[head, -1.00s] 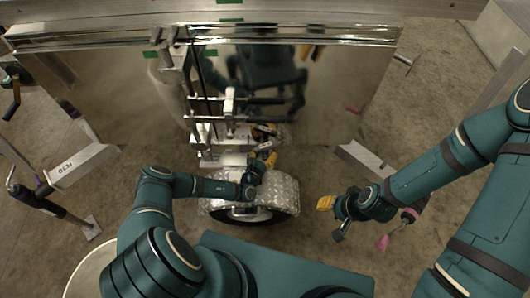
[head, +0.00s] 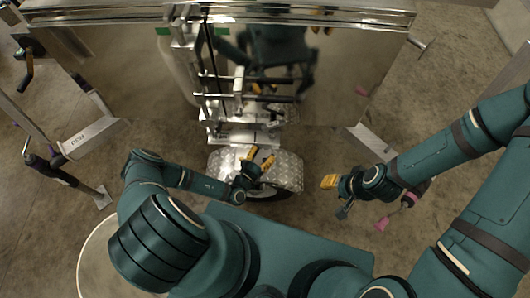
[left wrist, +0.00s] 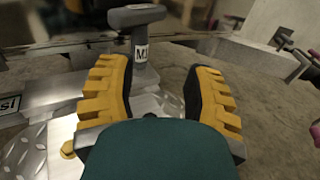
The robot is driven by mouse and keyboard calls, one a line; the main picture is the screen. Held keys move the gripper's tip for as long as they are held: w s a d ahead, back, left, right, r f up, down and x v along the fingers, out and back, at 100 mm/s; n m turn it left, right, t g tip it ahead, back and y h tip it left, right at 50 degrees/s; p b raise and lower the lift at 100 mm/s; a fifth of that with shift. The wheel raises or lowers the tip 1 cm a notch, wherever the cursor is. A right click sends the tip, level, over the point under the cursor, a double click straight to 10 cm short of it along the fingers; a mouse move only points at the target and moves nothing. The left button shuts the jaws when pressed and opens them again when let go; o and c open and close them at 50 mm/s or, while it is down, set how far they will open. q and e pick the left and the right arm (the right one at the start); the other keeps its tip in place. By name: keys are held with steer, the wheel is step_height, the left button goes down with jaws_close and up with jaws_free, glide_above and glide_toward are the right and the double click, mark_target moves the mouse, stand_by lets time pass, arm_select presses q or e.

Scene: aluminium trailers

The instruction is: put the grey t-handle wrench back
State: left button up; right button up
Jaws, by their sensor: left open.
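The grey t-handle wrench (left wrist: 140,35) shows in the left wrist view, upright, with a white label starting with "M" on its stem. It is just beyond my left fingertips, and its stem lines up with the left part of the gap. My left gripper (left wrist: 165,88) is open and empty, with its yellow-padded fingers to either side. In the head view my left gripper (head: 262,158) is above the metal fender; I cannot make out the wrench there. The wrench's lower end is hidden. My right gripper (head: 330,182) has yellow fingertips and hangs right of the fender.
The tread-plate fender (head: 288,172) covers a wheel below my left gripper. A tilted shiny aluminium trailer panel (head: 130,80) stands beyond. A stand with a purple grip (head: 45,168) is at left. A pink piece (head: 382,224) shows by my right arm. Concrete floor is free between.

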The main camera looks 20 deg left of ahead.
arm_select(q)
steer(key=s+d+r+m+g+h, duration=0.3)
steer(key=d+r+m+g+h, duration=0.2)
steer(key=d+m+h, duration=0.3)
steer(key=s+d+r+m+g, duration=0.2)
steer(key=s+d+m+g, duration=0.1)
steer(key=s+m+g, duration=0.35)
steer(key=s+d+r+m+g, duration=0.2)
steer(key=s+m+g, duration=0.35)
steer(key=g, duration=0.25)
steer(key=s+a+r+m+g+y, duration=0.1)
steer(key=s+a+r+m+y, duration=0.1)
steer(key=a+m+y, duration=0.3)
steer(key=w+a+r+m+t+y, duration=0.1)
steer(key=w+r+m+t+y, duration=0.2)
steer(key=r+m, duration=0.3)
step_height(320, 180, up, 2)
steer(key=shift+w+a+m+t, duration=0.2)
steer(key=shift+w+m+t, duration=0.1)
steer(key=shift+w+t, duration=0.55)
